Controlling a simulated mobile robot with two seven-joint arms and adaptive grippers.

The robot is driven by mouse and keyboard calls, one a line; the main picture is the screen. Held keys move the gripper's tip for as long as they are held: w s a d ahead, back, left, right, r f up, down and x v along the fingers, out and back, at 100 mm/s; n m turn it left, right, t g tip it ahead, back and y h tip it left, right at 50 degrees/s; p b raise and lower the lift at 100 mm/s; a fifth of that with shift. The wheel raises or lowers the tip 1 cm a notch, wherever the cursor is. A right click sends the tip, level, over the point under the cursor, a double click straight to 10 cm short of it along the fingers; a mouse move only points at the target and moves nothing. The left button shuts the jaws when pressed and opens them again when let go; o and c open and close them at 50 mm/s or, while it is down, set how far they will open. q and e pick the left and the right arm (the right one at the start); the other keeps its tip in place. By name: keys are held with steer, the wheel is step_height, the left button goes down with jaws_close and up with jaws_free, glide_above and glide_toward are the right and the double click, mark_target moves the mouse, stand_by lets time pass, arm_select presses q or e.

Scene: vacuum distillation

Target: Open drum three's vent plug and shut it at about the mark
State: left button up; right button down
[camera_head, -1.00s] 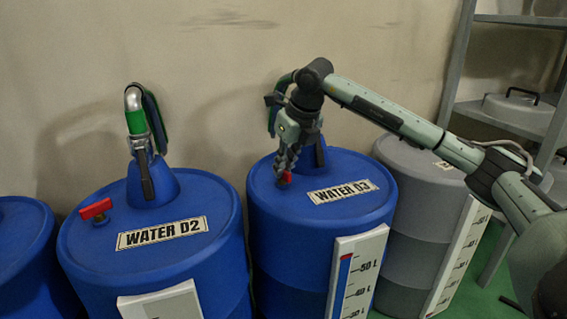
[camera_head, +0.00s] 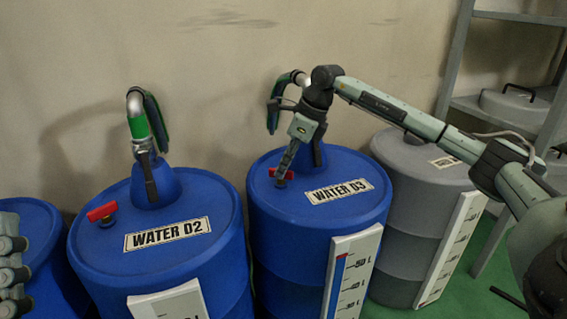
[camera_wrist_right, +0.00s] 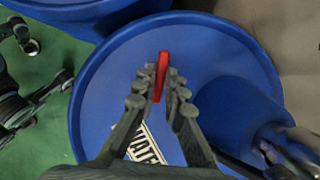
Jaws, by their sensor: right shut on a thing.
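A grey drum (camera_head: 415,215) stands right, before a metal shelf (camera_head: 452,60). A pump nozzle and hose (camera_head: 275,108) rise behind my right gripper. Another blue drum is cut off at far left.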

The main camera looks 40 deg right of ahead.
stand_by(0.4)
steer(key=c, duration=1.6)
jaws_free()
steer(key=v, duration=1.2)
steer(key=shift+w, duration=0.1)
